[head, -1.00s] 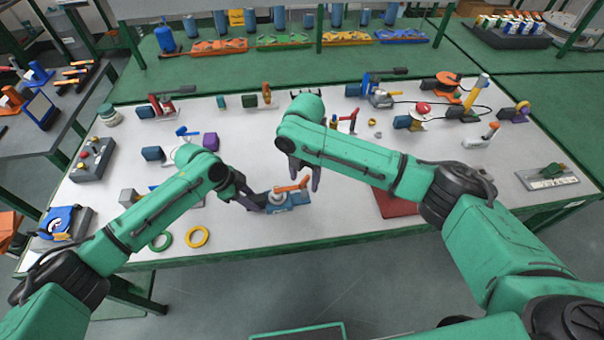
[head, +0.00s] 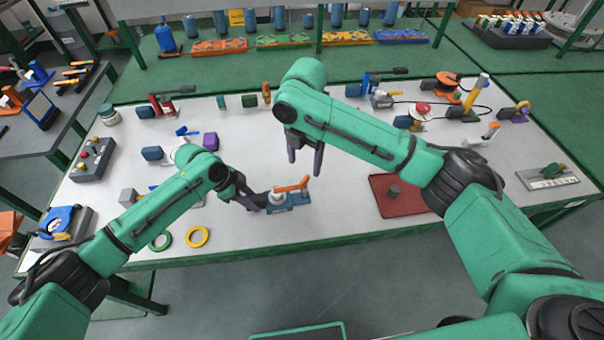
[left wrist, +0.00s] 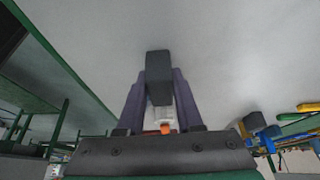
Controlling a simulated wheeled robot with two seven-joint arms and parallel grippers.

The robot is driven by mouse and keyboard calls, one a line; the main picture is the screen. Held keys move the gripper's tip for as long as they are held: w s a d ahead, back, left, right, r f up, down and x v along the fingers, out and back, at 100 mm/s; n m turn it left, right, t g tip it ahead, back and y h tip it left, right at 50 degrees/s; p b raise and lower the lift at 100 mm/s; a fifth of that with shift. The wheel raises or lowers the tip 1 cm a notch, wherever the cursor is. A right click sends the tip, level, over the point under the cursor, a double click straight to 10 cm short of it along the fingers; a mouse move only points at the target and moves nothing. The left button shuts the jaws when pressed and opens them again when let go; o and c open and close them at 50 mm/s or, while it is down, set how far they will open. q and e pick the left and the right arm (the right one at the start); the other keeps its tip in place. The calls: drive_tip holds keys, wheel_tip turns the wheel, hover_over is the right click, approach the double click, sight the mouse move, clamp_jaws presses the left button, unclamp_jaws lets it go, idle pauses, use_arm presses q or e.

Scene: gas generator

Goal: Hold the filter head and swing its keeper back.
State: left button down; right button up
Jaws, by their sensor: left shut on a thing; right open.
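The filter unit (head: 290,208) is a blue base on the near part of the white table, with a pale round part (head: 277,196) on it. Its orange keeper (head: 293,185) slants up to the right across the top. My left gripper (head: 257,201) is shut on the filter head at the unit's left side. My right gripper (head: 305,162) is open and empty, fingers pointing down, above and behind the unit, apart from the keeper.
A red mat (head: 388,208) with a small grey block lies to the right. Green and yellow rings (head: 197,237) lie front left. A control box (head: 93,160) stands at the left. Several devices fill the table's back and right. The table around the unit's right is clear.

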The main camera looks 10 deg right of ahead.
use_arm(q)
drive_tip(key=shift+c, duration=2.4)
unclamp_jaws()
